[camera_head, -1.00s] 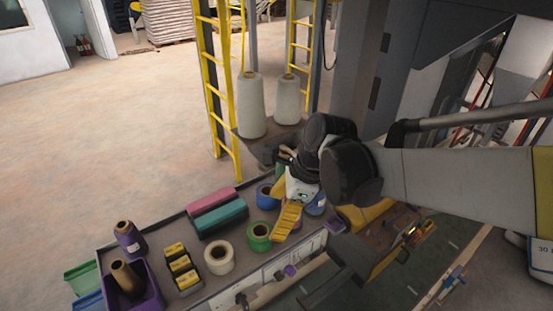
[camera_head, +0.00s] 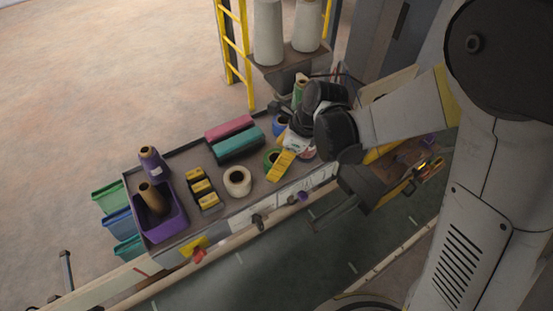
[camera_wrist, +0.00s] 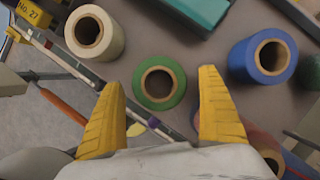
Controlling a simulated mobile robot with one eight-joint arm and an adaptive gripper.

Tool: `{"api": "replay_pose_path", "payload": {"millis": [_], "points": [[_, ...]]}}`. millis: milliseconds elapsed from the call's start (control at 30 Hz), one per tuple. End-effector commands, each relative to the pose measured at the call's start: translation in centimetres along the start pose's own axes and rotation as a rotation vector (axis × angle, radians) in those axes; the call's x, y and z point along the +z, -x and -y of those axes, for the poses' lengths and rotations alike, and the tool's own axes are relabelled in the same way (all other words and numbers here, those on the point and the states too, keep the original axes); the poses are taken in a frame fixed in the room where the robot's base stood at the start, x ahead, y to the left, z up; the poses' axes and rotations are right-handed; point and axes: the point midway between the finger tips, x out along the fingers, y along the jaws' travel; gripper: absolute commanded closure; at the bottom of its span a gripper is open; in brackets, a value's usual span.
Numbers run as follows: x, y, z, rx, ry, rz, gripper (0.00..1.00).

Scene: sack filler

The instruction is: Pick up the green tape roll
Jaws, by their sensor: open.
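The green tape roll (camera_wrist: 159,101) lies flat on the grey tabletop, its brown core facing up in the wrist view. My gripper (camera_wrist: 165,105) is open, with its two yellow fingers apart and nothing between them. The roll shows just beyond and between the fingertips; whether they touch it cannot be told. In the head view the green roll (camera_head: 268,158) is partly hidden behind my gripper (camera_head: 276,172).
A white roll (camera_wrist: 87,33) lies to the left and a blue roll (camera_wrist: 250,60) to the right. Teal (camera_head: 238,146) and pink (camera_head: 229,127) blocks sit behind. Yellow boxes (camera_head: 201,187) and a purple bin (camera_head: 173,220) stand farther left on the table.

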Motion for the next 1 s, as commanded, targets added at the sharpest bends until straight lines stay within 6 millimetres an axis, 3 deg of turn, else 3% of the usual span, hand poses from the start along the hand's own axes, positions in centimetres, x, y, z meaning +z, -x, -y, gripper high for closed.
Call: {"api": "replay_pose_path", "payload": {"millis": [333,500,533,833,1000], "points": [[-0.1,-1.0,0.0,0.0,0.0,0.0,0.15],[0.0,-1.0,0.0,0.0,0.0,0.0,0.67],[-0.1,-1.0,0.0,0.0,0.0,0.0,0.7],[0.0,-0.8,0.0,0.0,0.0,0.0,0.7],[0.6,0.5,0.0,0.0,0.0,0.0,0.7]]}}
